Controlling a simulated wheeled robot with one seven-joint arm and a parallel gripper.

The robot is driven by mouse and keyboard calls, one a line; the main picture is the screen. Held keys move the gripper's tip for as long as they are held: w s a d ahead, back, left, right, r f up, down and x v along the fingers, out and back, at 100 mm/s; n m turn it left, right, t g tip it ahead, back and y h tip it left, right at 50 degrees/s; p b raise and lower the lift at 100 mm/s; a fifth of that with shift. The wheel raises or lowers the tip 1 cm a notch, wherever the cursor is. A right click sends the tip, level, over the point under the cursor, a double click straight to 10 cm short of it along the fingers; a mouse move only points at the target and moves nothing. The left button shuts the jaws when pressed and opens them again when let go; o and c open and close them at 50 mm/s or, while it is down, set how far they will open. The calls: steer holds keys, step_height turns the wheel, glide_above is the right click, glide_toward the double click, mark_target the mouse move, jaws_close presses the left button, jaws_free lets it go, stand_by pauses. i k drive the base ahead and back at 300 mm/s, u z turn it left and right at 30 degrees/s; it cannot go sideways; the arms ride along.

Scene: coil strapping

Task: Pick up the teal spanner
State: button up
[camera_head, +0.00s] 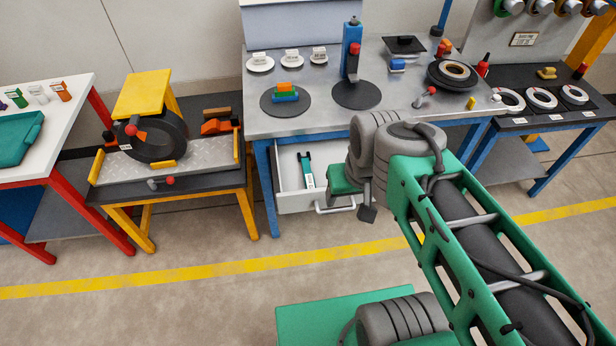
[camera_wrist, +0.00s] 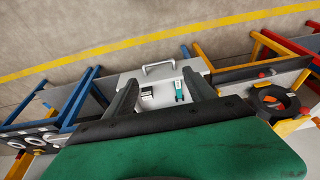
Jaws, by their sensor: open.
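The teal spanner (camera_head: 307,170) lies in the open white drawer (camera_head: 289,183) under the grey workbench, with a dark jaw end and a pale label. In the wrist view the spanner (camera_wrist: 179,91) shows between my two dark fingers, nearer the right one. My gripper (camera_head: 367,214) is at the right side of the drawer in the head view, with its green body partly covering the drawer's right part. It is open and empty, and it also shows in the wrist view (camera_wrist: 160,82). The spanner appears below and apart from the fingers.
A small dark and white item (camera_wrist: 147,92) lies beside the spanner in the drawer. The drawer handle (camera_head: 334,206) sticks out in front. The workbench top (camera_head: 325,118) overhangs the drawer. A yellow stand (camera_head: 247,190) is to the left.

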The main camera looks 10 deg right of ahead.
mark_target(309, 183)
steer(key=u, duration=4.15)
steer(key=k, duration=1.45)
steer(key=z, duration=1.35)
steer(key=i, duration=0.55)
